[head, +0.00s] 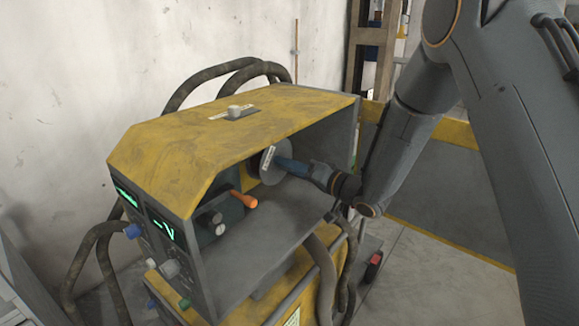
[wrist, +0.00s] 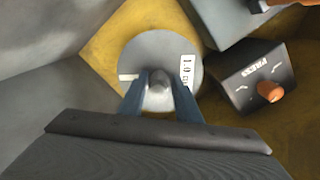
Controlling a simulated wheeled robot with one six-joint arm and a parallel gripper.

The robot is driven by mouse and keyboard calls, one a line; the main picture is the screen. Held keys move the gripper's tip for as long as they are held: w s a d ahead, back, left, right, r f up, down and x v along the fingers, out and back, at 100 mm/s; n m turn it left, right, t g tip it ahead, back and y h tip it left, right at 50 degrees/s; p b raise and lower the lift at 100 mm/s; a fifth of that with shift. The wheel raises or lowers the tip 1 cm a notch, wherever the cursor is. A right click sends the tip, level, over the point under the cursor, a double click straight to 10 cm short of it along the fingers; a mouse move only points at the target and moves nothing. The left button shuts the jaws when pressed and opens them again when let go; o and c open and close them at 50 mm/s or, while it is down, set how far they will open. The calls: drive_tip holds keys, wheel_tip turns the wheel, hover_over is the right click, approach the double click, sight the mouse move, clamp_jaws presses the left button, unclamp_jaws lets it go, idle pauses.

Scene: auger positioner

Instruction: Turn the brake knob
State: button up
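A round grey disc (wrist: 160,60) with a white label reading about "1.0 m" sits inside the yellow and grey machine. It also shows in the head view (head: 268,163). A small grey knob (wrist: 159,86) stands out at its centre; I take this to be the brake knob, though no brake lettering shows. My gripper (wrist: 160,80) has one blue finger on each side of this knob. In the head view my gripper (head: 283,166) reaches into the open side, with its fingertips at the disc. I cannot tell whether the fingers touch the knob or stand slightly apart from it.
An orange knob (wrist: 270,92) on a dark block marked "PRESS" is right of the disc. An orange handle (head: 244,199) is near the front inside. The yellow top cover (head: 220,135) overhangs the opening. Thick cables (head: 320,275) hang below it.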

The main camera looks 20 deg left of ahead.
drive_tip(key=shift+o, duration=0.9)
drive_tip(key=b+v, duration=0.2)
drive_tip(key=v, duration=0.5)
drive_tip(key=shift+d+b, duration=0.3)
drive_tip(key=shift+d, duration=0.1)
drive_tip(key=shift+s, duration=0.15)
